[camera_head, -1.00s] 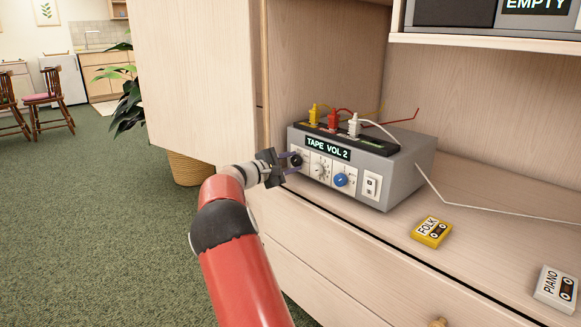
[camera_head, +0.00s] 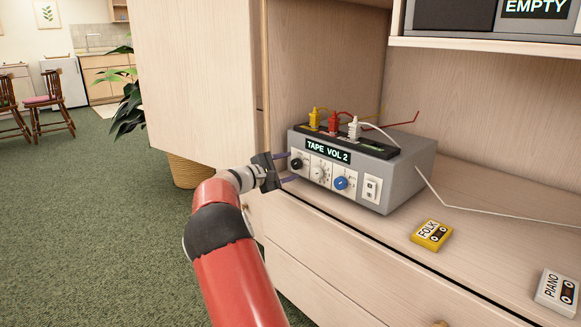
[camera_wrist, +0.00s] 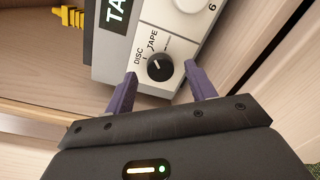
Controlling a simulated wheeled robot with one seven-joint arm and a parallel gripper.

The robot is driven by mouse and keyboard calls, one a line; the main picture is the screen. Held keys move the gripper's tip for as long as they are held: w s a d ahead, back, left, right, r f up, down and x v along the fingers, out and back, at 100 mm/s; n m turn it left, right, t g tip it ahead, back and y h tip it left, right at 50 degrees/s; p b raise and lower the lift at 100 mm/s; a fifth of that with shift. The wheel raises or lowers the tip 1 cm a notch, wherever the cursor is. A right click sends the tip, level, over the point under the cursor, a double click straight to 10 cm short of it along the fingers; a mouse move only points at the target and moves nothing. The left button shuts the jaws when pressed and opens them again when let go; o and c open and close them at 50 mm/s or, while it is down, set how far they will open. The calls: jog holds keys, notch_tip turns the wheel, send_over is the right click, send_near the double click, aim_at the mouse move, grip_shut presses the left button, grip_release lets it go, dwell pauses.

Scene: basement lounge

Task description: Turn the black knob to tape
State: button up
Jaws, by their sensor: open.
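The black knob (camera_head: 297,164) is at the left end of the grey box's (camera_head: 405,180) front panel. In the wrist view the black knob (camera_wrist: 159,67) sits on a white plate beside the words DISC and TAPE; a small white mark shows on it, but I cannot tell exactly which label it points to. The box's display (camera_head: 328,151) reads "TAPE VOL 2". My gripper (camera_head: 285,168) is open and empty just in front of the knob. Its two purple fingers are spread on either side of the knob in the wrist view (camera_wrist: 160,70), apparently clear of it.
A white knob (camera_head: 320,171), a blue knob (camera_head: 341,182) and a switch plate (camera_head: 372,187) are right of the black knob. Yellow, red and white plugs stand on top. A FOLK cassette (camera_head: 431,235) and a PIANO cassette (camera_head: 556,290) lie on the shelf. A cabinet door (camera_head: 195,80) stands left.

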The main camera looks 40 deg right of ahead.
jog(key=a, duration=0.6)
jog(key=shift+s+r, duration=0.15)
jog(key=shift+a, duration=0.1)
jog(key=s+a+r+m+y+p, duration=0.2)
jog(key=s+a+y, duration=0.2)
jog(key=s, duration=0.3)
jog(key=s+a+r+m+y+p, duration=0.2)
jog(key=s+a+y+p, duration=0.15)
jog(key=s, duration=0.45)
jog(key=s+a+m+t+y+p, duration=0.3)
jog(key=s+a+y, duration=0.7)
jog(key=s+a, duration=1.2)
jog(key=a+t+p, duration=0.1)
jog(key=a+t, duration=0.1)
jog(key=shift+s+a+r+p, duration=0.15)
jog(key=shift+s+a+p, duration=0.05)
jog(key=shift+a+p, duration=0.1)
